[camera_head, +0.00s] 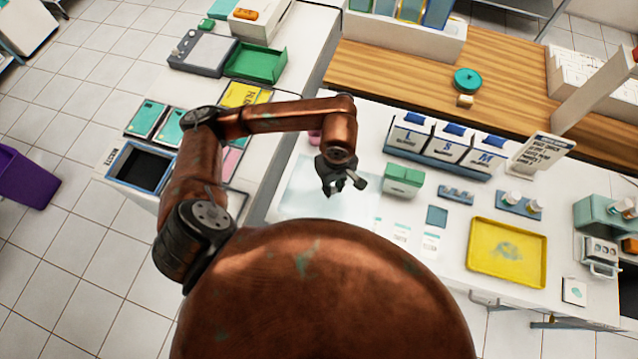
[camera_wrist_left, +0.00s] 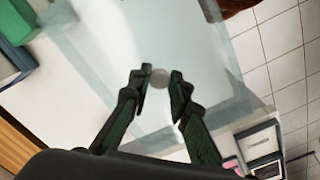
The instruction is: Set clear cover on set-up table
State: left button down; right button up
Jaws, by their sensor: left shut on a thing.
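The clear cover (camera_head: 300,198) is a pale, see-through sheet at the left end of the white set-up table (camera_head: 458,222). In the left wrist view the clear cover (camera_wrist_left: 205,50) spreads out beyond my fingers, with a small round grey knob (camera_wrist_left: 159,77) between the fingertips. My left gripper (camera_head: 345,188) is over the cover, shut on it at the knob; it also shows in the left wrist view (camera_wrist_left: 158,88). I cannot tell whether the cover touches the table or hangs just above it. My right gripper is not in view.
A green box (camera_head: 403,180) stands right of my gripper, with labelled bins (camera_head: 445,145) behind it. A yellow tray (camera_head: 508,255) and a small blue square (camera_head: 437,216) lie further right. A waste bin opening (camera_head: 142,167) and a yellow folder (camera_head: 246,94) are left.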

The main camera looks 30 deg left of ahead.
pick_arm(q)
jog(key=shift+w+a+f+p, duration=0.2)
jog(key=shift+w+a+f, duration=0.25)
jog(key=shift+a+f, duration=0.9)
jog(key=shift+w+a+f+p, duration=0.2)
jog(key=shift+w+a+f, duration=0.4)
jog(key=shift+f, duration=1.3)
jog(key=shift+w+a+f+p, duration=0.2)
jog(key=shift+w+a+f, duration=0.1)
jog(key=shift+a+f, duration=1.1)
jog(key=shift+d+f, duration=0.2)
jog(key=shift+f, duration=0.2)
jog(key=c, duration=2.2)
grip_release()
jog(key=shift+c, duration=0.2)
jog(key=o, duration=0.4)
jog(key=shift+o, duration=0.2)
notch_tip(320, 180, up, 12)
jog(key=shift+r+b, duration=0.15)
jog(key=shift+b, duration=0.35)
